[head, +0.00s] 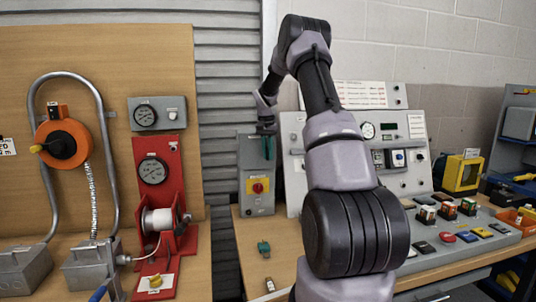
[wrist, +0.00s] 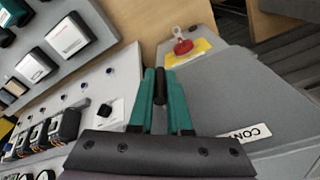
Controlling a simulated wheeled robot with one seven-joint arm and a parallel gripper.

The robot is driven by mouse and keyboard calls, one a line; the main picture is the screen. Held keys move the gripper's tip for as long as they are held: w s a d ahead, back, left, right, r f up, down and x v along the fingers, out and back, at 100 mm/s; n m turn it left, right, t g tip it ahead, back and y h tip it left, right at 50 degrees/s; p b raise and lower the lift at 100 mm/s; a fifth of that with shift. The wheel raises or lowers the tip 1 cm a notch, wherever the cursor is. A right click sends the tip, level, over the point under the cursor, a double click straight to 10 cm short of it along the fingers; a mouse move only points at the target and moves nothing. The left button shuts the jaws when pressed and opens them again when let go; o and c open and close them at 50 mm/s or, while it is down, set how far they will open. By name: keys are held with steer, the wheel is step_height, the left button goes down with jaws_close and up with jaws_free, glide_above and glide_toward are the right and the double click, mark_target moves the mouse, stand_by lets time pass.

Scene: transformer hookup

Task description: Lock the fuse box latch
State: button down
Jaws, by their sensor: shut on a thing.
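A grey box (head: 250,152) with a red knob on a yellow plate (head: 257,186) stands at the back of the bench, left of the console, in the head view. In the wrist view its grey face (wrist: 230,95) fills the right side, with a label partly reading "CONT". My gripper (head: 268,148) is at the upper right of this box. In the wrist view my gripper's teal fingers (wrist: 160,78) are shut on a short dark handle (wrist: 160,88), which seems to be the latch handle. The handle's base and the latch's lock position are hidden.
A sloped console (head: 295,150) with gauges and switches stands right of the box. A lower panel with switches (head: 470,236) lies to the right. Small teal and silver parts (head: 264,247) lie on the bench in front. A red gauge stand (head: 165,215) is at left.

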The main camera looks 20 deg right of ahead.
steer(key=c, duration=0.9)
jaws_free()
steer(key=shift+o, duration=0.2)
steer(key=shift+r, duration=0.1)
step_height(320, 180, up, 11)
steer(key=shift+s+a+f, duration=0.2)
steer(key=shift+s+a, duration=0.1)
steer(key=shift+a, duration=0.1)
